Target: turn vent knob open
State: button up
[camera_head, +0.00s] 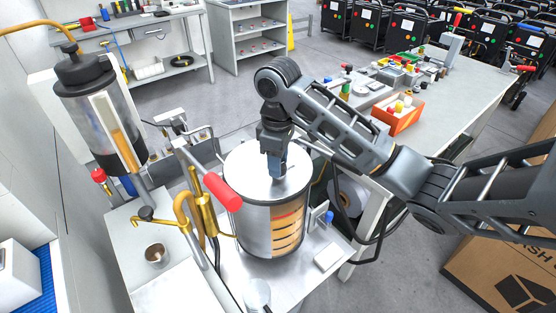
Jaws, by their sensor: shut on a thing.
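A steel cylindrical vessel (240,180) with a flat lid stands on the white bench in the middle of the head view. My gripper (277,172) points straight down at the lid, right of its centre. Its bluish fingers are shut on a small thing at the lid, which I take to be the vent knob. The fingers hide the knob, so I cannot tell how far it is turned. A red handle (222,191) on a brass fitting sits close to the vessel's left side.
Brass pipes (187,212) and a clear cylinder with a dark cap (85,70) stand left of the vessel. A metal cup (156,255) sits on the bench. An orange bin (398,117) is on the table behind my arm. A cardboard box (500,270) is at lower right.

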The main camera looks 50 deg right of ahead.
jog(key=shift+r, duration=0.1)
jog(key=o, duration=1.1)
jog(key=shift+c, duration=0.2)
jog(key=shift+d+r, duration=0.1)
jog(key=shift+r, duration=0.6)
notch_tip(320, 180, up, 6)
jog(key=shift+f, duration=0.1)
jog(key=shift+r, duration=0.25)
jog(key=shift+s, duration=0.1)
